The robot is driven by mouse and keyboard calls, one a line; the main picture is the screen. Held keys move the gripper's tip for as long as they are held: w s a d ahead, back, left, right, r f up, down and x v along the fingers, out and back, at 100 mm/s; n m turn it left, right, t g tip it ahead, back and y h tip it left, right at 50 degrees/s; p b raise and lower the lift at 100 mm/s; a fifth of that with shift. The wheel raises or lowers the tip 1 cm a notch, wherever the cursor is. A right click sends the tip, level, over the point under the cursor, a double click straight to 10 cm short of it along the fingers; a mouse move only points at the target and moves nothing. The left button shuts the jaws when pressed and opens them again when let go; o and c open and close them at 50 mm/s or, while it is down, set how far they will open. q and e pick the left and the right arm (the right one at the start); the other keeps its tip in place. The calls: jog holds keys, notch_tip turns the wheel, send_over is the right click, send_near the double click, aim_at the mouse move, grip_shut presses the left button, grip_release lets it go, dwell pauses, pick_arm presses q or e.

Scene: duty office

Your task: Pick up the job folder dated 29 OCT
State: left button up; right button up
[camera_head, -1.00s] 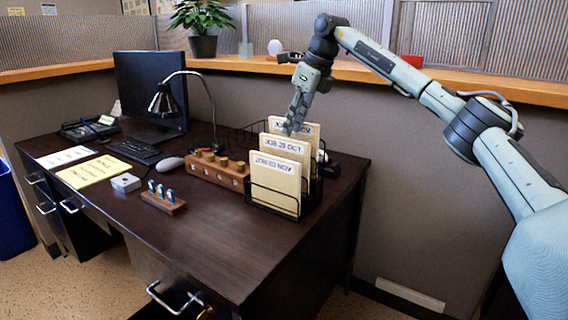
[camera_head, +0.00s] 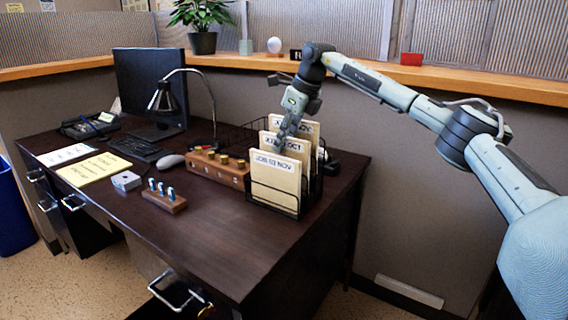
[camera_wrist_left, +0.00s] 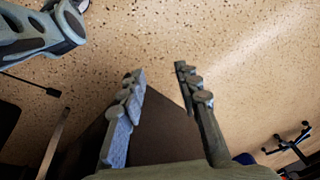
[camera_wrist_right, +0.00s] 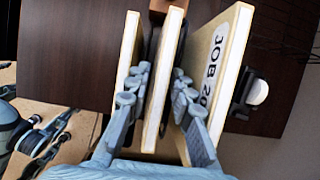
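The folder labelled OCT (camera_head: 286,145) stands in the middle slot of a black wire rack on the desk; its date is partly covered by my right gripper. My right gripper (camera_head: 285,134) points down at its top edge. In the right wrist view, the right gripper's fingers (camera_wrist_right: 160,88) stand on either side of the middle folder (camera_wrist_right: 164,75), open, with no clear grip. A NOV folder (camera_head: 274,180) stands in front, and another folder (camera_head: 305,130) stands behind. My left gripper (camera_wrist_left: 162,85) is open and empty above the floor, outside the head view.
The black wire rack (camera_head: 273,203) stands near the desk's right end. A wooden block with knobs (camera_head: 217,170) is left of it, and a smaller peg block (camera_head: 165,200) is nearer. A lamp (camera_head: 162,99) and monitor stand further left. The desk's front middle is clear.

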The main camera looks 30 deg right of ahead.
jog(key=shift+f, duration=0.15)
jog(key=shift+c, duration=0.3)
grip_shut()
